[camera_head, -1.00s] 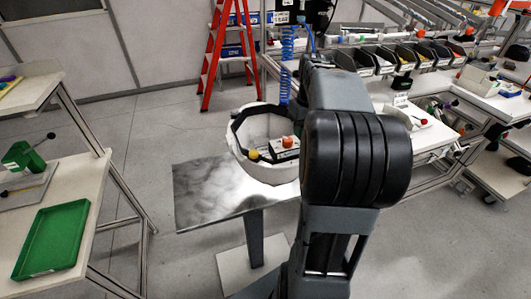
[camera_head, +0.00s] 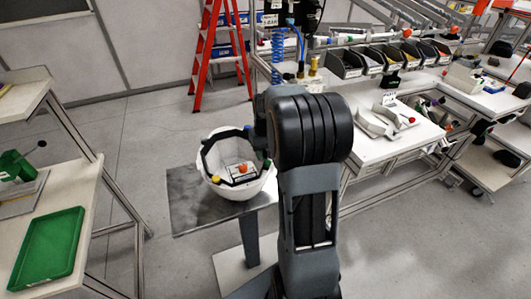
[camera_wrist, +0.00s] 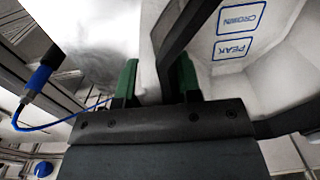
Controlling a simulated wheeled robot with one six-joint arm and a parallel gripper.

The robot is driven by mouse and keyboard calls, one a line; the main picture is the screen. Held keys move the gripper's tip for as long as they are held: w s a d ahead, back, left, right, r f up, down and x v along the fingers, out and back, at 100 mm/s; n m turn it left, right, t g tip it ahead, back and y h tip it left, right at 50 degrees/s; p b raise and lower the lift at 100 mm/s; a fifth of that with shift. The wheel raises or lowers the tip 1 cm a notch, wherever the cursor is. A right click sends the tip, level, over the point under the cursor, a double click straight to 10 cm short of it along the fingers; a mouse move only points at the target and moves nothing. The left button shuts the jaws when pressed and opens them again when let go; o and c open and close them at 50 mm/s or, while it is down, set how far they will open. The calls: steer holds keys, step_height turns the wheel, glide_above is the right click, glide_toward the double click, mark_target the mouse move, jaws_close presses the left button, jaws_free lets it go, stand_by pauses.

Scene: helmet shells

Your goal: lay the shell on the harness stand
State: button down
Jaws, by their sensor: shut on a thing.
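The shell (camera_head: 262,188) is a white bowl with its open side up and a dark band around the inside of its rim. It shows beside my arm, over the metal-topped table (camera_head: 182,208); whether it touches the top I cannot tell. In the wrist view, my gripper (camera_wrist: 157,82), with green fingertips, is shut on the shell's edge at a dark strip. The shell's white inner wall (camera_wrist: 285,75) shows blue CROWN and PEAK labels. I cannot tell for certain which fixture is the harness stand.
A bench on the right bears a white curved fixture (camera_head: 372,122) with a red knob. A left bench holds a green tray (camera_head: 47,250) and a green block (camera_head: 14,168) with a lever. A red ladder (camera_head: 206,50) stands behind. Grey floor lies between the benches.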

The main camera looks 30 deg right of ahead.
steer(key=shift+f, duration=0.3)
steer(key=c, duration=0.8)
jaws_free()
steer(key=shift+f, duration=0.1)
step_height(320, 180, up, 11)
steer(key=shift+d+r+b, duration=0.15)
steer(key=shift+b, duration=0.2)
steer(key=shift+s+a+r, duration=0.1)
steer(key=shift+a+r, duration=0.1)
steer(key=shift+r, duration=0.1)
steer(key=s+a, duration=0.2)
steer(key=a, duration=0.1)
steer(key=s+a+t, duration=0.1)
steer(key=s+a, duration=0.1)
steer(key=a, duration=0.2)
steer(key=s+a+n+t, duration=0.1)
steer(key=s+a, duration=0.1)
steer(key=a, duration=0.1)
steer(key=shift+s+a+r+h, duration=0.15)
steer(key=shift+s+r+h, duration=0.15)
steer(key=shift+r, duration=0.1)
steer(key=s+a+f, duration=0.1)
steer(key=s+a, duration=0.1)
steer(key=s+a+f+t, duration=0.1)
steer(key=s+a+f, duration=0.1)
steer(key=s, duration=0.1)
steer(key=s+a+f+n+t, duration=0.1)
steer(key=s+a, duration=0.1)
steer(key=s, duration=0.1)
steer(key=shift+a+f, duration=0.2)
